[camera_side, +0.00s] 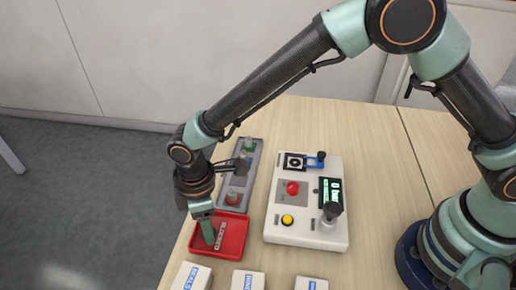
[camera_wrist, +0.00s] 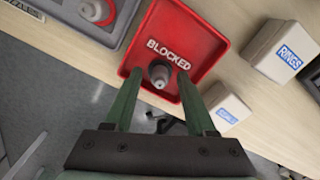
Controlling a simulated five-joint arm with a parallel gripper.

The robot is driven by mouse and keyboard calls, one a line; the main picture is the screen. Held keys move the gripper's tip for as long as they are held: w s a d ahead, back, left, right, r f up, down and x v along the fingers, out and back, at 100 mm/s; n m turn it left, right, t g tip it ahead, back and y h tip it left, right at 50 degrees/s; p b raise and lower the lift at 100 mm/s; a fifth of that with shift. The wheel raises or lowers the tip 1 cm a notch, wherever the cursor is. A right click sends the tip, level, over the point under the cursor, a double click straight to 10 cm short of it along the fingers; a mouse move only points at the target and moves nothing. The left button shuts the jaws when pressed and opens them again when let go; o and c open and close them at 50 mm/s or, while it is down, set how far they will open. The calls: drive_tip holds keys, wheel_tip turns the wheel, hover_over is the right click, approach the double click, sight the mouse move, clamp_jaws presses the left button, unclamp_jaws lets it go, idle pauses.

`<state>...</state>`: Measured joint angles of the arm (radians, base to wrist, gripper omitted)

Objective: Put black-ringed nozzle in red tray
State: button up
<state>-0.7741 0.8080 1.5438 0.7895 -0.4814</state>
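The red tray (camera_side: 236,246) lies near the table's left edge. In the wrist view the tray (camera_wrist: 205,32) bears the word BLOCKED. A grey nozzle with a dark ring (camera_wrist: 160,74) is in the tray, end towards the camera. My gripper (camera_wrist: 158,76) has its green fingers apart, one on each side of the nozzle, with a gap visible on both sides. In the side view my gripper (camera_side: 208,232) reaches down into the tray and hides the nozzle.
A grey rack (camera_side: 255,165) behind the tray holds a green-ringed nozzle (camera_side: 249,144) and a red-ringed nozzle (camera_side: 232,197). A white control box (camera_side: 305,237) with a joystick stands right of the tray. White boxes (camera_side: 247,281) line the front, one labelled RINGS (camera_wrist: 280,48).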

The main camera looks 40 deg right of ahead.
wheel_tip(320, 180, up, 11)
drive_tip(key=w+d+r+m, duration=0.2)
drive_tip(key=d+r+m, duration=0.1)
drive_tip(key=d+r, duration=0.35)
drive_tip(key=s+d+r+m+t, duration=0.2)
drive_tip(key=d+m, duration=0.1)
drive_tip(key=d, duration=0.6)
drive_tip(key=s+d+r+m+t, duration=0.1)
drive_tip(key=s+d+r+m, duration=0.1)
drive_tip(key=d, duration=0.7)
drive_tip(key=s+d+r+m+t, duration=0.2)
drive_tip(key=s+d+m, duration=0.1)
drive_tip(key=d+m, duration=0.3)
drive_tip(key=d, duration=0.2)
drive_tip(key=shift+s+d+t, duration=0.2)
drive_tip(key=shift+d+t, duration=0.1)
drive_tip(key=shift+d, duration=0.1)
